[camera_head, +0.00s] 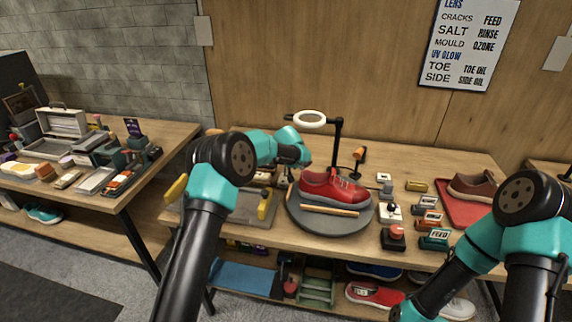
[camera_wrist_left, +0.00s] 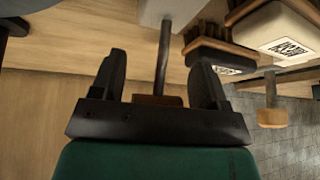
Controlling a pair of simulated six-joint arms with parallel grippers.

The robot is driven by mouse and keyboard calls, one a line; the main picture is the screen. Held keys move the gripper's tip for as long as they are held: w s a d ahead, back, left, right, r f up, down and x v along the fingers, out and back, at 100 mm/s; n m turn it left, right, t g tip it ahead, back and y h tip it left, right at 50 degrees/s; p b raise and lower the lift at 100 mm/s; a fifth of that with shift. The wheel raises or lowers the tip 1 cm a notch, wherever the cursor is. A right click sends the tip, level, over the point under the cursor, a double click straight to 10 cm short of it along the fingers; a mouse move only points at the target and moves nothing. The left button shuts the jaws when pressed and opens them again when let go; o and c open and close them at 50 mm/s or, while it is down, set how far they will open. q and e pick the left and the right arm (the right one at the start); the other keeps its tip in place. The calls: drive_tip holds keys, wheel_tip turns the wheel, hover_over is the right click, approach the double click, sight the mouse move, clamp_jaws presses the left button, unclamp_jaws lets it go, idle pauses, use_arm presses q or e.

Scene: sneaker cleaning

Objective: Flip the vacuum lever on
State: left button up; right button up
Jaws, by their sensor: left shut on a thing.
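My left gripper (camera_wrist_left: 159,62) shows in the left wrist view, with its two dark fingers on either side of a thin lever rod (camera_wrist_left: 163,55) that ends in a brown knob (camera_wrist_left: 157,100). It is shut on this lever. The rod comes down from a grey part (camera_wrist_left: 172,10) at the top. In the head view my left arm reaches over the bench, left of the red sneaker (camera_head: 332,188); its fingers are hidden there by the wrist. Which way the lever is set I cannot tell. My right gripper is out of view; only the right arm shows.
The sneaker sits on a round grey turntable (camera_head: 310,222) with a wooden stick in front. A ring lamp (camera_head: 311,118) stands behind. Several labelled blocks are on the right. In the wrist view a brush (camera_wrist_left: 220,58) and a second knob (camera_wrist_left: 272,117) are to the right.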

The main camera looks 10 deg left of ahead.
use_arm(q)
drive_tip(key=shift+s+a+r+t, duration=0.15)
drive_tip(key=shift+s+r+t, duration=0.05)
drive_tip(key=shift+t, duration=0.35)
drive_tip(key=shift+s+a+r+t, duration=0.15)
drive_tip(key=shift+s+r+t, duration=0.05)
drive_tip(key=shift+t, duration=0.35)
drive_tip(key=shift+s+d+t, duration=0.1)
drive_tip(key=shift+s+t, duration=0.15)
drive_tip(key=shift+t, duration=0.15)
drive_tip(key=o, duration=1)
drive_tip(key=shift+s+f, duration=0.1)
drive_tip(key=shift+o, duration=1.2)
drive_tip(key=shift+d+f, duration=0.1)
drive_tip(key=shift+f, duration=0.05)
drive_tip(key=v, duration=1.7)
drive_tip(key=shift+r, duration=0.2)
drive_tip(key=shift+s+d, duration=0.1)
